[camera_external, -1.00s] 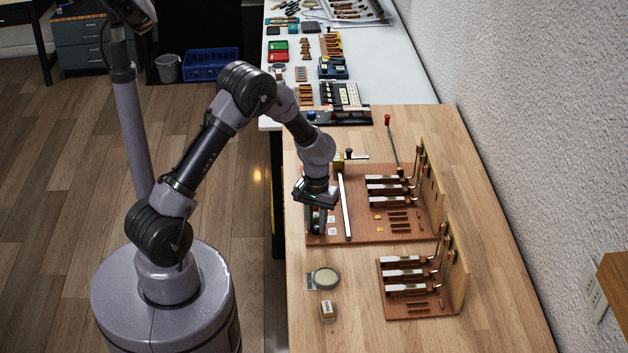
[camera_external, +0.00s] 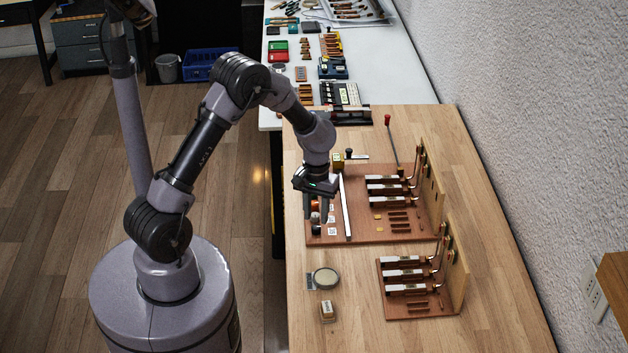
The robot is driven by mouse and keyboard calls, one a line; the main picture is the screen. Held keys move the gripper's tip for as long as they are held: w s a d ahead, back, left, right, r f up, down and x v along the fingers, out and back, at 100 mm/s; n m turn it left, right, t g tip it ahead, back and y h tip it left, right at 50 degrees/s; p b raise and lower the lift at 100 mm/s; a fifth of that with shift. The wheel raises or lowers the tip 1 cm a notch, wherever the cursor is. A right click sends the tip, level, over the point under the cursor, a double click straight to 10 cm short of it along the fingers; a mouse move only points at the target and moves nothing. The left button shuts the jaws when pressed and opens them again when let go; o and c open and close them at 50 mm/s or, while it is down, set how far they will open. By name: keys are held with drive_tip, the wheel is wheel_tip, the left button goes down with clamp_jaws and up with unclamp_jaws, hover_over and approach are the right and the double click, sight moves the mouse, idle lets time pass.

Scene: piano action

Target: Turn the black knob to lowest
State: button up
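My gripper (camera_external: 315,212) points down over the left edge of the larger brown board (camera_external: 360,234). Its two fingers are apart, with a gap between them. Small round parts sit on the board's left edge behind and below the fingers: an orange one (camera_external: 315,205) and dark ones (camera_external: 315,229). The fingers partly hide them, and I cannot tell the black knob's setting or whether a finger touches one. Another small black-topped part (camera_external: 349,153) stands at the board's far edge.
A white bar (camera_external: 345,208) lies on the board just right of my gripper. Hammer assemblies (camera_external: 390,190) stand further right. A smaller board (camera_external: 418,303), a round grey dish (camera_external: 325,278) and a small block (camera_external: 327,310) are nearer. The wooden table is clear at front left.

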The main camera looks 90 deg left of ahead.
sight(316, 227)
wheel_tip(316, 227, up, 14)
drive_tip(key=p, duration=0.3)
drive_tip(key=shift+f, duration=0.2)
drive_tip(key=s+d+r+m+t+y+b, duration=0.1)
drive_tip(key=s+d+r+m+t+b, duration=0.25)
drive_tip(key=d, duration=0.65)
drive_tip(key=s+d+r+m+y+b, duration=0.1)
drive_tip(key=d+r+m+b, duration=0.2)
drive_tip(key=d+r+m, duration=0.5)
drive_tip(key=s+d+f+m+t+b, duration=0.2)
drive_tip(key=s+d+f+m+b, duration=0.1)
drive_tip(key=s+d+m, duration=0.3)
drive_tip(key=shift+s+d+f, duration=0.7)
drive_tip(key=shift+d+f, duration=0.05)
drive_tip(key=shift+d, duration=0.3)
